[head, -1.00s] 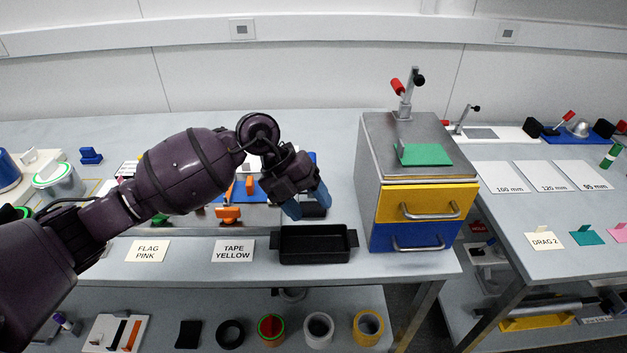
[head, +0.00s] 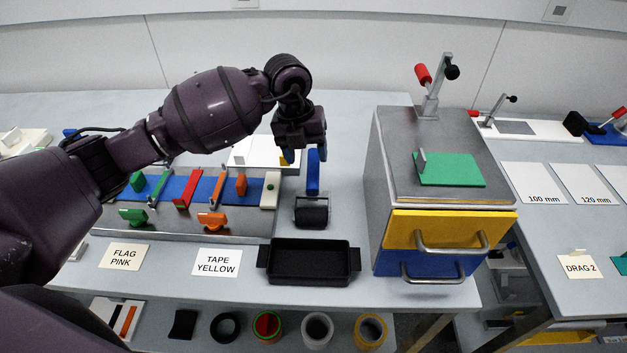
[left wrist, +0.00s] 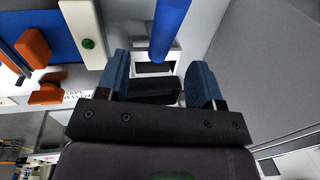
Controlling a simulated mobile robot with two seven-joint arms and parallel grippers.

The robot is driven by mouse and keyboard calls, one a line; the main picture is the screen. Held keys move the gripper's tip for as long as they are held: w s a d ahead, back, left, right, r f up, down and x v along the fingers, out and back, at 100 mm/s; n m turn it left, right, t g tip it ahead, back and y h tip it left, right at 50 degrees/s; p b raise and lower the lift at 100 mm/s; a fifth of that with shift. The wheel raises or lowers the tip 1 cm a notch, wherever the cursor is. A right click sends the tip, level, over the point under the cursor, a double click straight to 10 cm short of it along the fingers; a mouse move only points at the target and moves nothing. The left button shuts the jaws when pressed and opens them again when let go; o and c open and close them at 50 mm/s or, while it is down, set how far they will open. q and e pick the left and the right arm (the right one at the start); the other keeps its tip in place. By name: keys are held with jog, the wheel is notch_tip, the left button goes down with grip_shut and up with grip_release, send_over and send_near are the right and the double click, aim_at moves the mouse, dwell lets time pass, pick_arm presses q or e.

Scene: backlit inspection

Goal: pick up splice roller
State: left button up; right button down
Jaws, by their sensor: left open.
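The splice roller stands or lies on the bench, with a blue handle (head: 313,172) pointing away from me and a black roller (head: 312,211) at its near end. My left gripper (head: 302,155) is above the far end of the handle, its blue fingers pointing down. In the left wrist view the left gripper (left wrist: 160,62) is open, with nothing held between its fingers. My right gripper is out of view.
A black tray (head: 310,264) sits just in front of the roller. A metal drawer cabinet (head: 376,200) stands close on the right. A fixture with a blue strip (head: 207,188) and coloured levers is on the left.

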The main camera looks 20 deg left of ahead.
aim_at(311, 169)
pick_arm(q)
jog(key=shift+w+d+f, duration=0.1)
jog(key=shift+d+f, duration=0.1)
jog(key=shift+f, duration=0.9)
jog(key=shift+w+d+f, duration=0.1)
jog(key=shift+d+f, duration=0.1)
jog(key=shift+f, duration=0.95)
jog(key=shift+d+f, duration=0.2)
jog(key=shift+f, duration=0.9)
jog(key=shift+c, duration=0.4)
jog(key=c, duration=0.9)
